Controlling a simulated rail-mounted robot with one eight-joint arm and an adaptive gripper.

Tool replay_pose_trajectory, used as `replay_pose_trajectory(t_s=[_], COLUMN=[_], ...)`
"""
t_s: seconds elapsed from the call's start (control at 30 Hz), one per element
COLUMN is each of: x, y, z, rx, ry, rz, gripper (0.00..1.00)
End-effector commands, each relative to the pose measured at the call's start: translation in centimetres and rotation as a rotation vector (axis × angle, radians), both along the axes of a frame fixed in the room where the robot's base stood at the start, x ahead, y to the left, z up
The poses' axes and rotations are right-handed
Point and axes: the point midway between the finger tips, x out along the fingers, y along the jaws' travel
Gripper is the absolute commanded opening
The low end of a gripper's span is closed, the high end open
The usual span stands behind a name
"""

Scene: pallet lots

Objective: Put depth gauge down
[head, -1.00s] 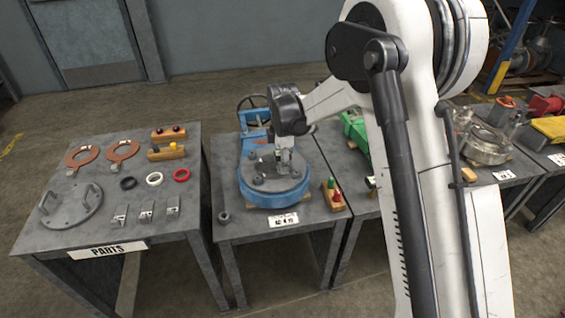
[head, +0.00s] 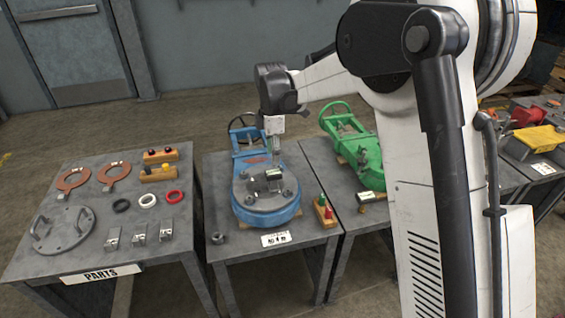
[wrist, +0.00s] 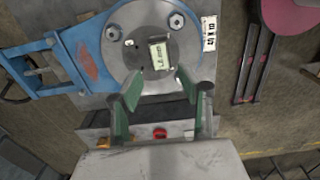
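The depth gauge, a small block with a pale display (wrist: 160,52), rests on the round grey cover (wrist: 185,62) of the blue valve. It also shows in the head view as a small dark and light shape (head: 271,181) on top of the blue valve (head: 262,213). My gripper (wrist: 157,82) is open and empty in the wrist view, its two green fingers spread apart. The gauge lies beyond the fingertips, clear of both. In the head view my gripper (head: 274,155) hangs above the cover.
Left stands the PARTS table (head: 100,272) with copper rings, coloured rings, metal blocks and a handled disc (head: 62,229). A wooden peg block (head: 326,213) stands right of the blue valve. A green valve (head: 352,150) stands farther right. A loose nut (head: 217,238) lies at front left.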

Motion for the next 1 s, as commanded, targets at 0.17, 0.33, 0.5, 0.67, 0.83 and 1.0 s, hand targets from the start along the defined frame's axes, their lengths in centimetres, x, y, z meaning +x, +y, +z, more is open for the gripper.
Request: replay_pose_trajectory(t_s=[0.17,0.33,0.5,0.67,0.83,1.0], x=[0.0,-1.0,-3.6,-6.8,-10.6,-14.7], y=[0.0,-1.2,-3.9,-6.6,-9.4,-11.9], z=[0.3,1.9,5.6,8.8,11.5,13.4], rx=[0.000,0.007,0.030,0.061,0.102,0.152], ry=[-0.001,-0.020,-0.075,-0.132,-0.188,-0.241], rz=[-0.002,-0.064,-0.232,-0.415,-0.608,-0.798], gripper=[0.37,0.37,0.37,0.37,0.37,0.37])
